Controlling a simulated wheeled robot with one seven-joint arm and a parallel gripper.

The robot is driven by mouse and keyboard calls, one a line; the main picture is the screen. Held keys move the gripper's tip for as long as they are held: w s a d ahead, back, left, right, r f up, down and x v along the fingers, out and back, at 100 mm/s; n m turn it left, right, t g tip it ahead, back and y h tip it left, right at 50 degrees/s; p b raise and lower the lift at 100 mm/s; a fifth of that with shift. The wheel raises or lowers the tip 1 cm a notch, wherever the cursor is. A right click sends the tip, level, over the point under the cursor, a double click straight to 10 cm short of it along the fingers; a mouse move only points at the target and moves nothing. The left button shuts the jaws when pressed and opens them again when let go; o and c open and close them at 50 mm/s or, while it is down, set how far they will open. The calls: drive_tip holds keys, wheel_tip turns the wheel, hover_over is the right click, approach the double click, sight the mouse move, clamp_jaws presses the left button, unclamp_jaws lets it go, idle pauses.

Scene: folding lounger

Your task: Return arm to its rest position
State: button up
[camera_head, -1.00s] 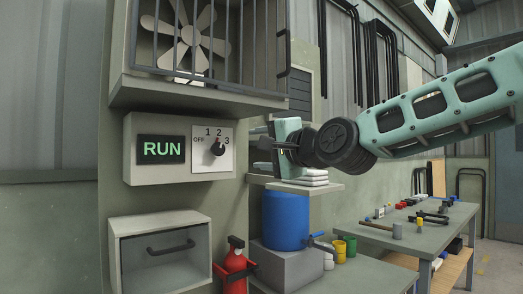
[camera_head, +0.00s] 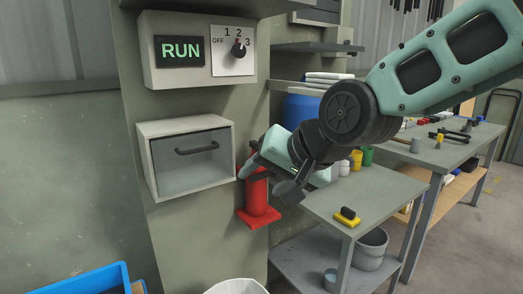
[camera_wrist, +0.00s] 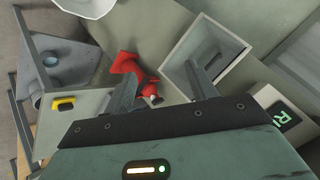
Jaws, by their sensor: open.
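My gripper (camera_head: 268,180) is open and empty, its two fingers spread apart. In the head view it hangs low and tilted in front of the red extinguisher (camera_head: 258,198), hiding its upper part. In the wrist view my gripper (camera_wrist: 166,85) shows both fingers, with the red extinguisher (camera_wrist: 126,64) beyond the gap between them. The arm reaches in from the upper right and is bent down. The control box (camera_head: 203,50) shows RUN in green, and its black knob (camera_head: 238,50) is up and left of the gripper.
A grey workbench (camera_head: 365,195) with a yellow-and-black item (camera_head: 347,216) stands to the right. A blue bin (camera_head: 90,283) is at lower left. Open floor shows at the right.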

drive_tip(key=s+d+f+n+g+h, duration=0.2)
drive_tip(key=s+d+f, duration=0.2)
drive_tip(key=s, duration=0.3)
drive_tip(key=s+d+f+n+g+h, duration=0.2)
drive_tip(key=s+d, duration=0.3)
drive_tip(key=s, duration=0.3)
drive_tip(key=s+d+f+n+g+h+p, duration=0.1)
drive_tip(key=s+d+f+n+g+h, duration=0.1)
drive_tip(key=s, duration=0.5)
wheel_tip(320, 180, down, 4)
drive_tip(key=shift+s+d+r+n+g, duration=0.2)
drive_tip(key=shift+d+n+g, duration=0.3)
drive_tip(key=shift+d+n, duration=0.65)
